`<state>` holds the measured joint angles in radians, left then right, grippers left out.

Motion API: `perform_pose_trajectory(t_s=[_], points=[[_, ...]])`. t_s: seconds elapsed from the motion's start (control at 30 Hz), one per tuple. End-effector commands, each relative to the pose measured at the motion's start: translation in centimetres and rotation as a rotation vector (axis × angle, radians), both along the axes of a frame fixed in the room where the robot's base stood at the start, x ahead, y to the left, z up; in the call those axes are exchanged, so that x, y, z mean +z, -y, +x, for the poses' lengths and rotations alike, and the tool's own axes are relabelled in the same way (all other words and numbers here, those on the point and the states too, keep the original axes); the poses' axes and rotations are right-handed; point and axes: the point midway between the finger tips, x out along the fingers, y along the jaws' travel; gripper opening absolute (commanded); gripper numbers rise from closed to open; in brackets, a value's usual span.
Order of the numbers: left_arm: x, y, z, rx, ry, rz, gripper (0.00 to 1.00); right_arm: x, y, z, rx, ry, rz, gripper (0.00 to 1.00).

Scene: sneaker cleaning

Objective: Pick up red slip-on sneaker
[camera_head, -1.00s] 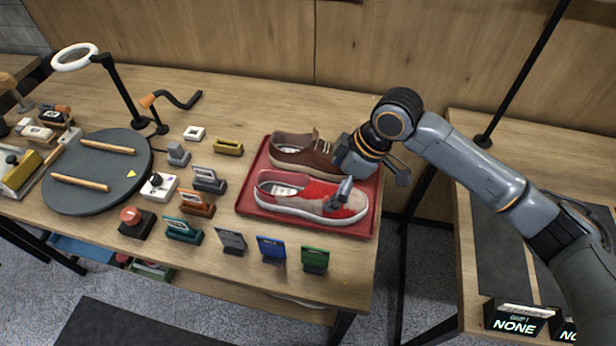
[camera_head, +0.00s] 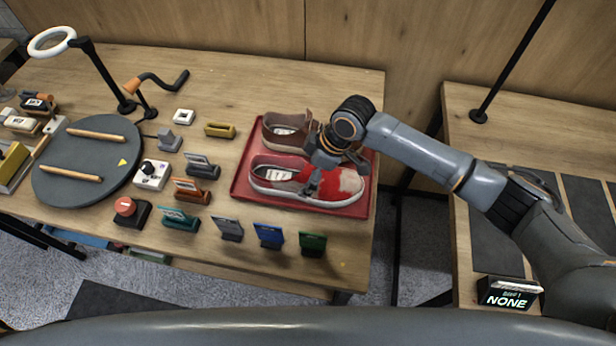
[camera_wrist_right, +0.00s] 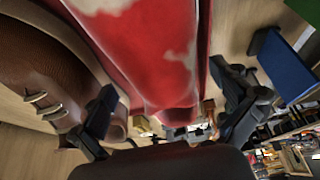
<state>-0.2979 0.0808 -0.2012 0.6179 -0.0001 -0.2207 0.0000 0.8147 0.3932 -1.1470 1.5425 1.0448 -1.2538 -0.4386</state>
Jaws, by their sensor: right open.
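The red slip-on sneaker (camera_head: 342,187), with pale patches and a white sole, lies on the red tray (camera_head: 242,189) in the head view. Its toe points right. My right gripper (camera_head: 312,188) is over the sneaker's middle, fingers pointing down, and hides part of its upper. In the right wrist view the red sneaker (camera_wrist_right: 165,60) fills the middle, between the two open fingers of the gripper (camera_wrist_right: 165,120). I cannot tell whether the fingers touch it. A brown sneaker (camera_head: 283,130) lies behind it on the same tray, partly hidden by my arm. My left gripper is not in view.
Several coloured card-like blocks, including a blue one (camera_head: 268,236) and a green one (camera_head: 312,243), stand in front of the tray. A dark round turntable (camera_head: 88,185) and a ring lamp (camera_head: 52,41) are at the left. A second table (camera_head: 530,130) stands at the right.

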Motion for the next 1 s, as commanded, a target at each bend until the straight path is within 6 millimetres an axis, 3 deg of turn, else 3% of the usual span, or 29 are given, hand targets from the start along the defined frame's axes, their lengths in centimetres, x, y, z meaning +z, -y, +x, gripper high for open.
perform_pose_trajectory(t_s=[0.07,0.2,0.5,0.8,1.0], points=[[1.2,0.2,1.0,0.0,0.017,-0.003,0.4,-1.0,-0.5,-0.2,0.001,-0.005,-0.002,1.0],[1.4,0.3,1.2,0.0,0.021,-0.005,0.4,-2.8,-1.2,-0.1,0.0,-0.002,-0.001,1.0],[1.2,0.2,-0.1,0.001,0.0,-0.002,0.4,-3.4,-1.3,0.0,0.001,0.0,0.0,1.0],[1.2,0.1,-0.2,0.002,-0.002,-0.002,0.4,-3.4,-1.3,0.0,0.001,0.0,-0.001,0.41],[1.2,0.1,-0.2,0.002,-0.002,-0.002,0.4,-3.3,-1.4,0.0,0.001,0.001,0.001,0.41]])
